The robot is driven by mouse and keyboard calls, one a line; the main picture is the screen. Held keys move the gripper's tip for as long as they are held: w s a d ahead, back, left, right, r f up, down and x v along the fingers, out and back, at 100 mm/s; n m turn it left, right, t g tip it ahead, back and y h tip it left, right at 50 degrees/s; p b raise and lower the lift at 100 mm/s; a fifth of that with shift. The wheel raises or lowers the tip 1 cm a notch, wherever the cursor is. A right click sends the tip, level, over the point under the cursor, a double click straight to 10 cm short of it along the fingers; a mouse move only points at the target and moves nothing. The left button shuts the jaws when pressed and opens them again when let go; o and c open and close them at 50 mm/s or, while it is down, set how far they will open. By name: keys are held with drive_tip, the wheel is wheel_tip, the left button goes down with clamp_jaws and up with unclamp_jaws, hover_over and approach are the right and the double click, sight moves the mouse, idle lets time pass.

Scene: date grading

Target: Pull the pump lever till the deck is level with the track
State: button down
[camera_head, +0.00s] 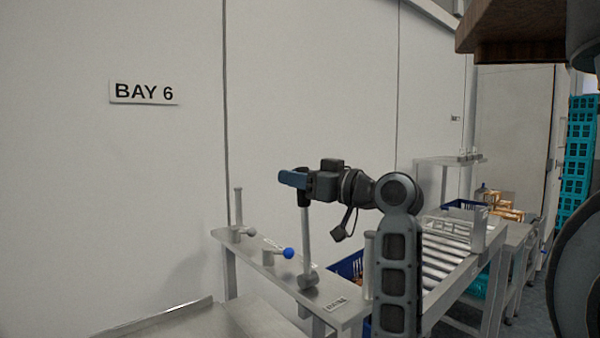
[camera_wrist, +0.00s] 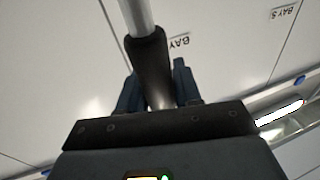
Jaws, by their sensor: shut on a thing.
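The pump lever (camera_head: 307,245) is a grey metal rod with a black grip, rising nearly upright from a pivot on a narrow steel bench (camera_head: 262,262). My gripper (camera_head: 303,183) is shut on the grip at its top. In the wrist view the black grip (camera_wrist: 150,62) lies between the blue fingers of my gripper (camera_wrist: 160,90). The roller track (camera_head: 447,258) is at the right, partly behind my arm. A flat steel surface with a raised edge (camera_head: 160,318) at the lower left may be the deck; I cannot tell its height against the track.
A blue-knobbed handle (camera_head: 288,253) stands on the bench left of the lever. An upright metal post (camera_head: 238,207) is at the bench's far end. A blue crate (camera_head: 349,265) is partly hidden behind the bench. The wall with the BAY 6 sign (camera_head: 144,93) is behind.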

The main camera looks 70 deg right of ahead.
drive_tip(key=c, duration=0.7)
unclamp_jaws()
drive_tip(key=v, duration=0.7)
drive_tip(key=shift+s+b, duration=0.35)
drive_tip(key=shift+a, duration=0.15)
